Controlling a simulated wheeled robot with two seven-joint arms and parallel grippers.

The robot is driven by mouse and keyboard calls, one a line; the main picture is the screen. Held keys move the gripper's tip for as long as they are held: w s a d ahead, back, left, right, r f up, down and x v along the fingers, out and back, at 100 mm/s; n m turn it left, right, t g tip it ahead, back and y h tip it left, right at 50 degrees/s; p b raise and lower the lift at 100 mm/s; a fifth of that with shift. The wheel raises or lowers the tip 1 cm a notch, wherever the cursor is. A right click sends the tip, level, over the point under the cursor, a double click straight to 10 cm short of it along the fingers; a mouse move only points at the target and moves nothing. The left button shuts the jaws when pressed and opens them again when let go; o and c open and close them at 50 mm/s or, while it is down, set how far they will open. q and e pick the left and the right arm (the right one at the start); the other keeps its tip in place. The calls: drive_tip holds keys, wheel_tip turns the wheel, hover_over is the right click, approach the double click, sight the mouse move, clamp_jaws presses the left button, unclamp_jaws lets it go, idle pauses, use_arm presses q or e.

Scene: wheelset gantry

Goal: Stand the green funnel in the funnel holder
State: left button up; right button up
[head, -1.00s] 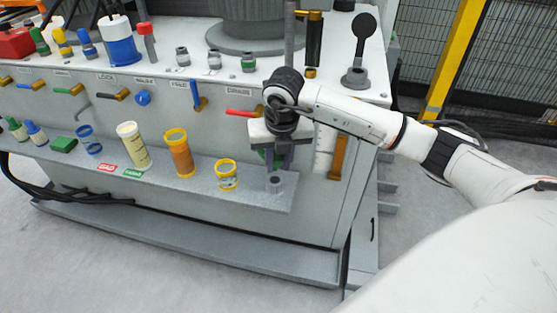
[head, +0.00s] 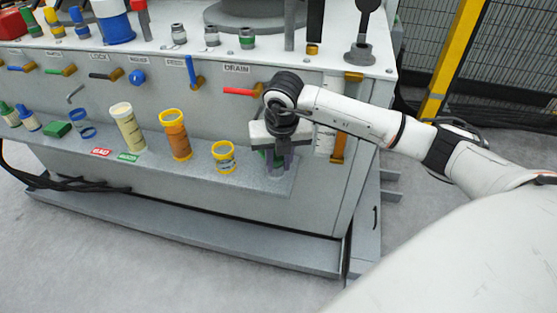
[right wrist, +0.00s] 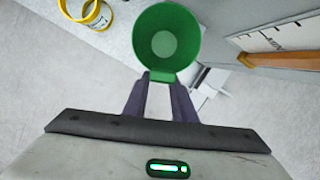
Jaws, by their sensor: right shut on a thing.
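The green funnel (right wrist: 167,42) shows its round open mouth in the right wrist view. My right gripper (right wrist: 160,92) is shut on it, with dark fingers at the funnel's near side. In the head view only a small green part of the funnel (head: 262,154) shows beneath the gripper body. My right gripper (head: 275,161) points down over the right end of the shelf. The grey funnel holder (head: 277,175) is right under the fingers, mostly covered by them. I cannot tell whether the funnel's stem is inside the holder. My left gripper is not in view.
A yellow-ringed jar (head: 224,157) stands on the shelf (head: 205,186) left of the gripper, with an orange cylinder (head: 176,138) and a cream cylinder (head: 128,130) farther left. A red drain lever (head: 239,92) and a measuring scale (head: 325,140) are close by.

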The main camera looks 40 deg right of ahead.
idle(0.3)
drive_tip(key=o, duration=1.1)
use_arm(q)
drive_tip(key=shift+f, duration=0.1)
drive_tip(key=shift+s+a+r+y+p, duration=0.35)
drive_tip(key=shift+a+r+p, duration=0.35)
drive_tip(key=shift+p, duration=0.55)
use_arm(e)
drive_tip(key=v, duration=1)
drive_tip(key=shift+r, duration=0.1)
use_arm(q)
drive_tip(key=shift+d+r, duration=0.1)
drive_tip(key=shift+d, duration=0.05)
